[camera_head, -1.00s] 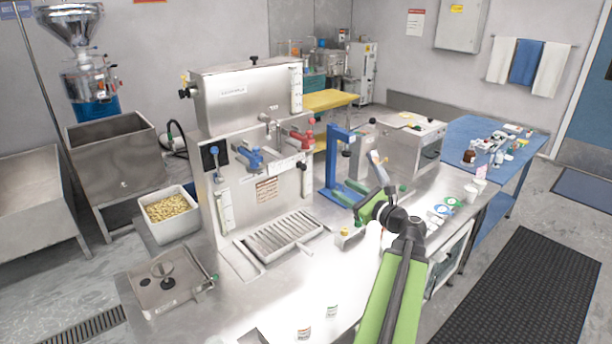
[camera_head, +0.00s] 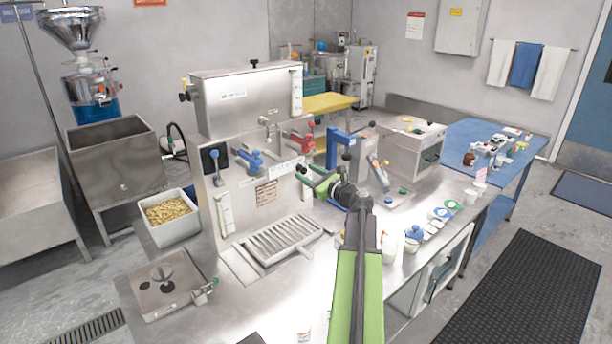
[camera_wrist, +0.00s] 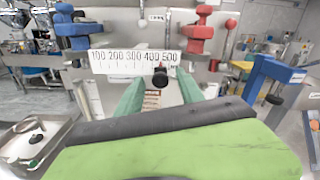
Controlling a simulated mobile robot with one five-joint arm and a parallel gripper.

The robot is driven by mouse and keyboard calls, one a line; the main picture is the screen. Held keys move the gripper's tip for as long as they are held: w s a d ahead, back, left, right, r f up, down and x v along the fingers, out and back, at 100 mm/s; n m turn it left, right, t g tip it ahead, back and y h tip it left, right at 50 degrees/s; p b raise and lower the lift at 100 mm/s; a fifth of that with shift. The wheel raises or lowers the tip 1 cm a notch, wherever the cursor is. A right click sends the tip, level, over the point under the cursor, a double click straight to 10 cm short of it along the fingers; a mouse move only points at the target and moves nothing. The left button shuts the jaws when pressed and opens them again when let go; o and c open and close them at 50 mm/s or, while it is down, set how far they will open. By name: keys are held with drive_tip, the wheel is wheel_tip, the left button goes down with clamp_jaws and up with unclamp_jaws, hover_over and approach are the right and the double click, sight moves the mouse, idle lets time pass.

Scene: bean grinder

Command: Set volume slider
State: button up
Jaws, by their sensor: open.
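The volume slider shows in the wrist view as a black round knob (camera_wrist: 160,79) with a red pointer below a white scale (camera_wrist: 130,60) marked 100 to 500. The pointer sits between the 400 and 500 marks. My gripper (camera_wrist: 160,88) is open, with one green finger to each side of the knob in the picture; I cannot tell whether they touch it. In the head view my gripper (camera_head: 311,180) is at the right part of the steel machine's (camera_head: 245,105) front, and it partly hides the slider.
Blue (camera_head: 248,159) and red (camera_head: 300,141) valve handles stick out above the scale. A blue stand (camera_head: 336,146) is close on the right. A drip tray (camera_head: 283,240) lies below.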

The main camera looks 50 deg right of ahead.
drive_tip(key=shift+c, duration=0.3)
clamp_jaws()
idle(1.2)
